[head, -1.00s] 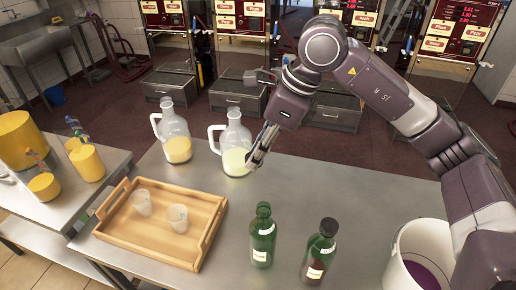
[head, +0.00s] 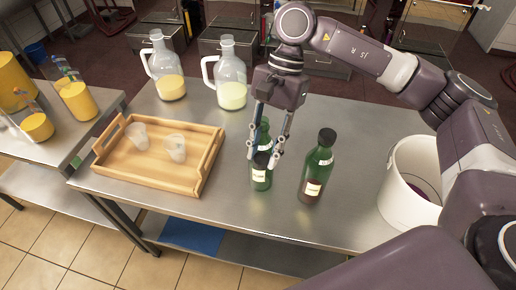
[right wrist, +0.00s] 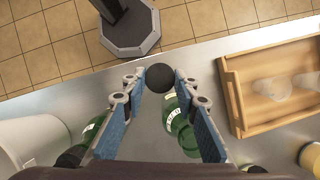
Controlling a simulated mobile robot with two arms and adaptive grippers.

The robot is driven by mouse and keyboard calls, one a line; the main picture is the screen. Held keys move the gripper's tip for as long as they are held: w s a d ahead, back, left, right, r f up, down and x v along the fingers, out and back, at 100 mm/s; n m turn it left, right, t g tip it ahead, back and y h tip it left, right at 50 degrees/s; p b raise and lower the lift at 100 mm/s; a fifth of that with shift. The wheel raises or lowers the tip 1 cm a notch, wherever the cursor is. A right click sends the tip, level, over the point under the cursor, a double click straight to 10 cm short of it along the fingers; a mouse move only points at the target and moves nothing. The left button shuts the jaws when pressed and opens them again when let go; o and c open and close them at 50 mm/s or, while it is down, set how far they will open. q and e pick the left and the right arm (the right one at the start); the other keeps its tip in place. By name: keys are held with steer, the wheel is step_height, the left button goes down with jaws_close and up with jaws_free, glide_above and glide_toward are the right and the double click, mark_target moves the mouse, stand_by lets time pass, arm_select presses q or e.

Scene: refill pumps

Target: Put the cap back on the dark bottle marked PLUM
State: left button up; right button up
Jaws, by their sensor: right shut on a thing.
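A green bottle (head: 261,182) stands upright on the steel table, partly hidden behind my right gripper. A second green bottle (head: 317,168) to its right has a black cap on and dark contents low down. Both have pale labels whose words are too small to read. My right gripper (head: 264,158) points down, shut on a loose black cap (head: 261,160). In the right wrist view the cap (right wrist: 159,78) sits between the fingertips, apart from the mouth of the left bottle (right wrist: 183,128) as far as I can tell. My left gripper is not in view.
A wooden tray (head: 108,165) with two clear cups (head: 175,148) lies to the left. Two glass jugs (head: 229,92) stand at the back. A white bucket (head: 405,170) stands at the right. The table between jugs and tray is clear.

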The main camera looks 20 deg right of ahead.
steer(key=s+d+f+n+g+h+b, duration=0.1)
steer(key=s+d+f+n+h+b, duration=0.1)
steer(key=f+n, duration=0.7)
steer(key=shift+s+d+n+g+h+b, duration=0.4)
steer(key=shift+s+n+h+b, duration=0.5)
steer(key=shift+s, duration=0.9)
